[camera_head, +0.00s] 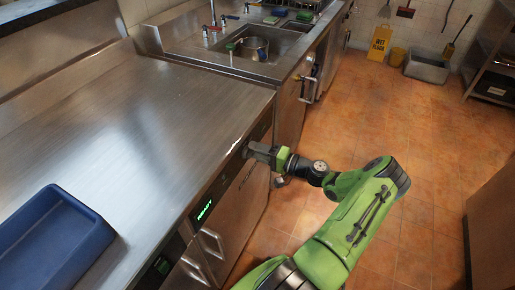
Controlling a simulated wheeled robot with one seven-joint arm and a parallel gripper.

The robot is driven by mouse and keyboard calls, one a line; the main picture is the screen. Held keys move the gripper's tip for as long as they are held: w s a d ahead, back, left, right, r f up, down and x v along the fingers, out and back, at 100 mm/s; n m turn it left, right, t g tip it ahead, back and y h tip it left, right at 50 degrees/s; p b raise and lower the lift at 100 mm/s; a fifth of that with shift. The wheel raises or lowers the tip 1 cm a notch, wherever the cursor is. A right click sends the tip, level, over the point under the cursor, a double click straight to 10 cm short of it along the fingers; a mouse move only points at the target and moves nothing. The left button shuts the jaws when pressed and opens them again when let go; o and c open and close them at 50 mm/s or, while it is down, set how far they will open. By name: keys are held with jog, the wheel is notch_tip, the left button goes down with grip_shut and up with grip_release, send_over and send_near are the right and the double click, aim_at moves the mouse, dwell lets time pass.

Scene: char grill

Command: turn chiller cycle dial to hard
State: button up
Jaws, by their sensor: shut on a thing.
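The chiller (228,212) is a steel unit under the counter, with a dark control strip and a lit green display (204,209) along its upper front edge. My gripper (250,151) reaches in from the right and is at the far end of that strip, just below the counter edge. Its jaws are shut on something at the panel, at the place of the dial. The dial is hidden by the jaws, so its setting and markings cannot be read. My green arm extends from the bottom of the picture to the panel.
The steel counter top (130,120) is mostly bare, with a blue tray (50,245) at the near left. A sink (270,42) with a pot (254,48) lies beyond. A yellow wet-floor sign (380,43) stands far off. The tiled floor (420,130) to the right is clear.

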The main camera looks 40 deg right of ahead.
jog(key=shift+a+f+m+p, duration=0.1)
jog(key=shift+f+m+p, duration=0.15)
jog(key=shift+m, duration=1)
jog(key=shift+d+f+m+p, duration=0.15)
jog(key=shift+m+p, duration=0.1)
jog(key=shift+m, duration=0.95)
jog(key=shift+a+f+m+p, duration=0.15)
jog(key=shift+f+m+p, duration=0.1)
jog(key=shift+m, duration=1)
jog(key=shift+s, duration=0.1)
jog(key=o, duration=1.1)
jog(key=shift+c, duration=0.2)
jog(key=v, duration=1.5)
jog(key=shift+s+p, duration=0.35)
jog(key=shift+p, duration=0.1)
